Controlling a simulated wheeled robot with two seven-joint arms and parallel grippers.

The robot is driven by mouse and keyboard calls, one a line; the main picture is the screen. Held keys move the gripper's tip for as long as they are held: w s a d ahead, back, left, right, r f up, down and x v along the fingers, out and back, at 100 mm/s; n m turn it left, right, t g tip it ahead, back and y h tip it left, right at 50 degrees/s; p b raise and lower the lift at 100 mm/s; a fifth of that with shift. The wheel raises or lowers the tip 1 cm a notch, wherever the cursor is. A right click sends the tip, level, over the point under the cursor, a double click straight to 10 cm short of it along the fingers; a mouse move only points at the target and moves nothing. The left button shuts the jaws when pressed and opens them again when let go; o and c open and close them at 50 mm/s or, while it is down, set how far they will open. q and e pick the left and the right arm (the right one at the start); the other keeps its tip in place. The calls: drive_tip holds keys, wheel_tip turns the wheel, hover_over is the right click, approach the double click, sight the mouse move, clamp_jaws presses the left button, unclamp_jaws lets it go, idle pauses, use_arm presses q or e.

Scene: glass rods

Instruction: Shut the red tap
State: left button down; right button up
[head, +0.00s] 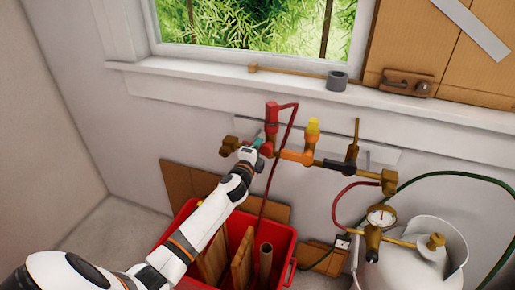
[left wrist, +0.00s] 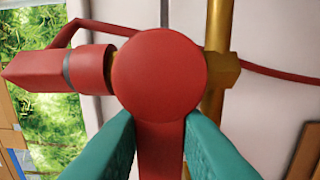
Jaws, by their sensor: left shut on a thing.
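The red tap (head: 272,118) is on the brass pipe along the wall below the window, with a red hose (head: 291,122) hanging from it. In the left wrist view the red tap (left wrist: 160,75) shows its round hub, and its red lever runs down the picture from there, across the line of the red outlet (left wrist: 60,70). My left gripper (head: 260,146) is at the tap. Its teal fingers (left wrist: 160,135) are shut on the red lever, one on each side, just below the hub. The lever's far end is hidden. My right gripper is not in view.
An orange tap with a yellow top (head: 312,132) and a black tap (head: 352,153) sit right of the red one. A red crate (head: 281,278) with boards stands below. A white cylinder (head: 433,262) with a gauge (head: 381,215) is at the right.

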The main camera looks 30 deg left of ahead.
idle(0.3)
use_arm(q)
drive_tip(key=c, duration=1.2)
unclamp_jaws()
drive_tip(key=b+v, duration=0.1)
drive_tip(key=v, duration=1.1)
drive_tip(key=shift+f, duration=0.15)
drive_tip(key=s+d+f+n+g+h, duration=0.1)
drive_tip(key=s+f+n+g, duration=0.2)
drive_tip(key=f, duration=0.8)
drive_tip(key=s+d+f+n+g, duration=0.15)
drive_tip(key=s+f, duration=0.25)
drive_tip(key=f, duration=0.7)
drive_tip(key=s+f+n+g+h, duration=0.1)
drive_tip(key=s+f+g, duration=0.25)
drive_tip(key=f, duration=0.75)
drive_tip(key=s+d+f+n+g, duration=0.2)
drive_tip(key=s+f, duration=0.5)
drive_tip(key=s, duration=0.4)
drive_tip(key=s+d+f+n+g+h, duration=0.1)
drive_tip(key=s+d+f+n+g, duration=0.2)
drive_tip(key=s, duration=0.9)
drive_tip(key=s+d+f+n+g+h, duration=0.1)
drive_tip(key=s+d+f+n+g, duration=0.1)
drive_tip(key=s+d+f, duration=0.4)
drive_tip(key=s+f+g, duration=0.1)
drive_tip(key=s+f, duration=0.4)
drive_tip(key=s, duration=0.1)
drive_tip(key=shift+f, duration=0.2)
